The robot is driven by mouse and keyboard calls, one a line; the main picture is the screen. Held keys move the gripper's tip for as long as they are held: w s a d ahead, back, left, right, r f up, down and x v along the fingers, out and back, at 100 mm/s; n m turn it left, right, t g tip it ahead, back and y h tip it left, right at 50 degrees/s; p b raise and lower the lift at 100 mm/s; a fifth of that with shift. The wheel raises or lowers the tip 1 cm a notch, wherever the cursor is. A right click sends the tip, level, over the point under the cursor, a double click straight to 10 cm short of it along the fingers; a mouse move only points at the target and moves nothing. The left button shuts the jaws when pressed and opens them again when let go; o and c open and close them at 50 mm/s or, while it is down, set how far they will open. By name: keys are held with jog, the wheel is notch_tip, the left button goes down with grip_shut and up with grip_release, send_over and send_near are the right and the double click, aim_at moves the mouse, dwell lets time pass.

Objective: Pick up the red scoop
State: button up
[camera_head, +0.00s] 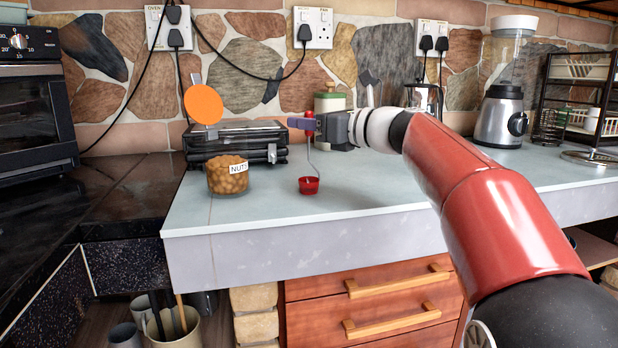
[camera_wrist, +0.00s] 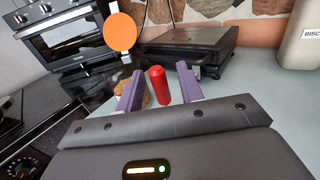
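The red scoop shows in the head view with its small red bowl (camera_head: 309,186) low at the counter, a thin stem rising from it, and a red handle at the top. My gripper (camera_head: 298,123) is at the height of the handle, pointing left. In the wrist view my gripper (camera_wrist: 160,70) is open, with its two purple fingers apart. The scoop's red handle (camera_wrist: 158,86) shows upright between them, with a gap on each side. The bowl is hidden in the wrist view.
A jar of nuts (camera_head: 227,176) stands left of the scoop. A black grill appliance (camera_head: 238,138) and an orange disc (camera_head: 203,104) are behind it. A pale green canister (camera_head: 329,101) stands behind my gripper. The counter (camera_head: 380,190) in front is clear.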

grip_shut()
jog(key=shift+r, duration=0.1)
